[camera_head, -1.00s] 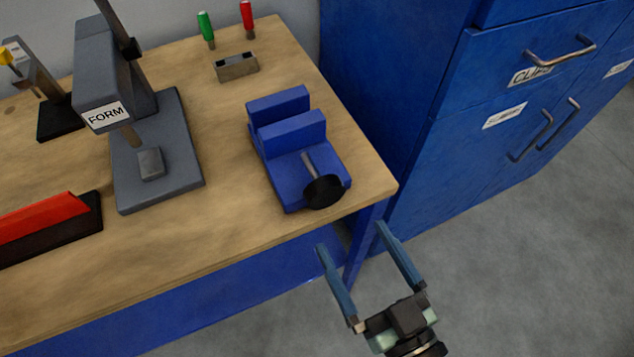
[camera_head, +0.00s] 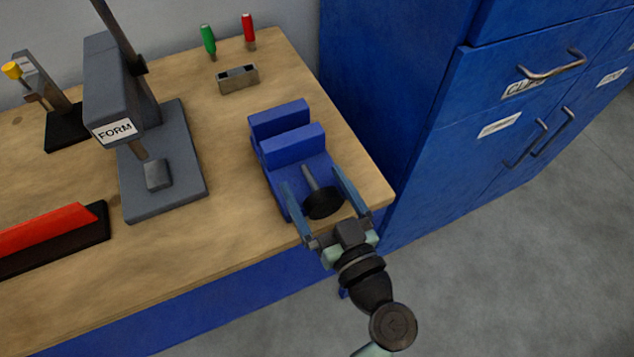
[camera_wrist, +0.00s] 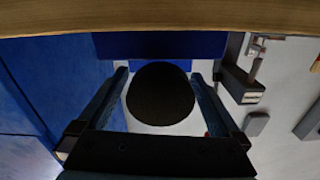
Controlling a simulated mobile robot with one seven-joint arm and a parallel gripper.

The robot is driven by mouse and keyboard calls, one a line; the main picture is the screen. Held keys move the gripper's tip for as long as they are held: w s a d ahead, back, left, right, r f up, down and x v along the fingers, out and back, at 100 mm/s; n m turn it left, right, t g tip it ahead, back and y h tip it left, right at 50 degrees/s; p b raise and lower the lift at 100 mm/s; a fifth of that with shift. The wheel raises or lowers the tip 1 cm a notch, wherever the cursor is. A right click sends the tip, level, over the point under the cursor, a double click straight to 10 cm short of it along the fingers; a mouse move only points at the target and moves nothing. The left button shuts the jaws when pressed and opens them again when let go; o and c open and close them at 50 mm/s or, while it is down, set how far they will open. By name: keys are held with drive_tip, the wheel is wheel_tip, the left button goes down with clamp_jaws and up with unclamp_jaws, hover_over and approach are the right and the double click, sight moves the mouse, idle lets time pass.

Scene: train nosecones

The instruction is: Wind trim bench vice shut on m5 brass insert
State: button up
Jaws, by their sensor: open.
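The blue bench vice (camera_head: 283,133) stands near the right front corner of the wooden bench, with a gap showing between its two jaw blocks. Its round black handle (camera_head: 322,205) is at the front on a grey screw. My gripper (camera_head: 311,180) is open, with one finger on each side of the handle. In the wrist view the handle (camera_wrist: 160,93) sits between the spread fingers, with a space on both sides. The blue vice body (camera_wrist: 160,45) shows behind it. I cannot make out the brass insert; the front jaw hides part of the gap.
A grey press labelled FORM (camera_head: 163,170) stands left of the vice. A small metal block (camera_head: 238,79) and green (camera_head: 208,41) and red (camera_head: 248,31) handled tools are behind. A red-topped bar (camera_head: 45,229) lies front left. A blue cabinet (camera_head: 425,130) stands close on the right.

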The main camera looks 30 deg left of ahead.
drive_tip(key=c, duration=1.3)
